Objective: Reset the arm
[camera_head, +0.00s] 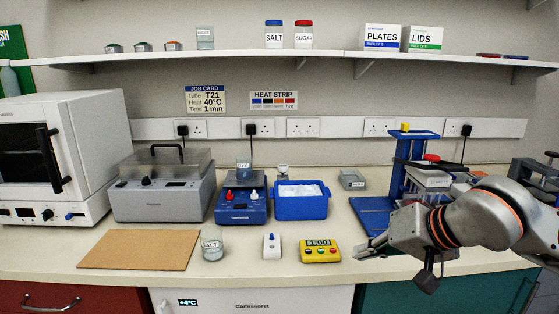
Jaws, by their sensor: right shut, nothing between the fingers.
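My right arm comes in from the right edge, in front of the blue stand (372,204) at the bench's right. My right gripper (362,250) is shut and empty. It sits over the bench's front edge, to the right of the yellow timer (320,250). The gripper and the timer look apart. The arm hides part of the blue stand and the things around it. My left gripper is not in view.
A blue ice tub (301,208), a blue heating device (241,207), a lidded grey bath (160,196) and a white oven (55,160) line the back.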

